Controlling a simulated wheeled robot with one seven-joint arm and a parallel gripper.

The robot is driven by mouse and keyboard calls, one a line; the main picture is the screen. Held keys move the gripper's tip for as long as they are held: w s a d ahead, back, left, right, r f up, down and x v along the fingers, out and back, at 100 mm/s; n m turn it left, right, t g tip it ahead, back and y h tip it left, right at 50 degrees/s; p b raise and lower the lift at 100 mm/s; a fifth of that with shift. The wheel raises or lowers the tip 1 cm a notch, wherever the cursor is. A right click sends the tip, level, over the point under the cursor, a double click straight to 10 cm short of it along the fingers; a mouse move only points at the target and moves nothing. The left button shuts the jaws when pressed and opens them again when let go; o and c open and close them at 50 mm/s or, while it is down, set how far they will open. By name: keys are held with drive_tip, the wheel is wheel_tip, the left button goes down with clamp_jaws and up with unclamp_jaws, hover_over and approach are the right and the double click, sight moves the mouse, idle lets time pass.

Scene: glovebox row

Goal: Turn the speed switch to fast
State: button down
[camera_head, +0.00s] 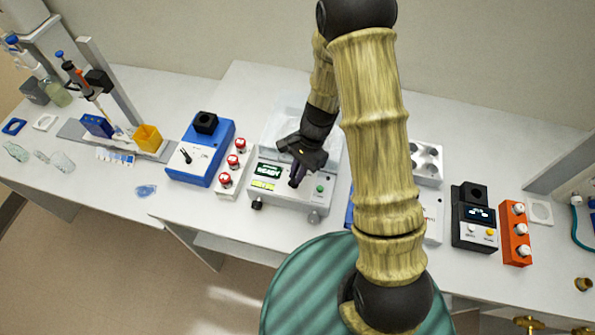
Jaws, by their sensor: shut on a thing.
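A white device (287,201) stands on the bench in the middle, with a dark display (268,170), a yellow-green label (263,185) and a green button (320,188) on its front panel. My gripper (296,181) reaches down to this panel, between the display and the green button. Its dark fingers are shut on what appears to be the speed switch there. The fingers hide the switch, so its setting and markings cannot be read.
A blue device (210,155) with a black lever and a white strip with red knobs (227,180) stand close on the left. To the right are a black device (473,217) and an orange box with white knobs (516,232). My arm covers the bench right of centre.

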drive_tip(key=c, duration=1.5)
unclamp_jaws()
